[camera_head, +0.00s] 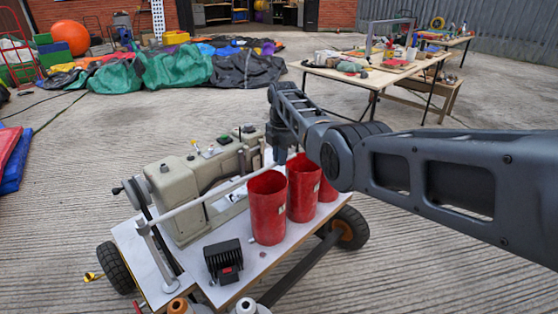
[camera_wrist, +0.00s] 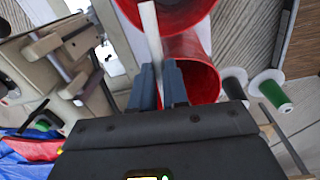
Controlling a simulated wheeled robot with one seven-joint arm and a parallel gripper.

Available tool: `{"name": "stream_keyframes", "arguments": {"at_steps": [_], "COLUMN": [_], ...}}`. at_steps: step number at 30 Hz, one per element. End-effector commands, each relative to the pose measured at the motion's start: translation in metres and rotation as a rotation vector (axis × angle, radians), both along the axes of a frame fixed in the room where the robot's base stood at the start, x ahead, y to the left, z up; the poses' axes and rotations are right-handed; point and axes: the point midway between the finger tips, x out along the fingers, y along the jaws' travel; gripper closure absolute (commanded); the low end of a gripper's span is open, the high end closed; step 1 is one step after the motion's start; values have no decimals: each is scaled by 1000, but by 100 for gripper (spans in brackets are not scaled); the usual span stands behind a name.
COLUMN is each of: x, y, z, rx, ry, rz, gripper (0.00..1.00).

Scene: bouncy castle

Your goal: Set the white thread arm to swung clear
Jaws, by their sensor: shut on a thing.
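The white thread arm (camera_head: 205,193) is a pale bar on an upright post at the cart's left edge. It runs up and right across the front of the beige sewing machine (camera_head: 190,186) to beside the red cylinders. My gripper (camera_head: 279,150) is at its far end, small and partly unclear in the head view. In the wrist view my gripper (camera_wrist: 159,78) has its two blue-grey fingers closed around the white bar (camera_wrist: 151,32). The rest of the thread arm is out of the wrist view or hidden.
Several red cylinders (camera_head: 267,207) stand on the white cart top (camera_head: 255,262), close to the bar and my gripper. A black finned box (camera_head: 223,260) sits at the front. Thread spools (camera_wrist: 274,92) show in the wrist view.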

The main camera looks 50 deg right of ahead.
Motion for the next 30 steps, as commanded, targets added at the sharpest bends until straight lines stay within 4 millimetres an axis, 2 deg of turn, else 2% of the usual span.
{"name": "stream_keyframes", "arguments": {"at_steps": [8, 9, 16, 24, 30], "x": [0, 0, 0, 0, -1], "y": [0, 1, 1, 0, 0], "z": [0, 0, 0, 2, 28], "rx": [0, 0, 0, 0, -1], "ry": [1, 1, 0, 0, -3], "rz": [0, 0, 0, 0, 0], "gripper": [100, 82, 60, 60, 60]}}
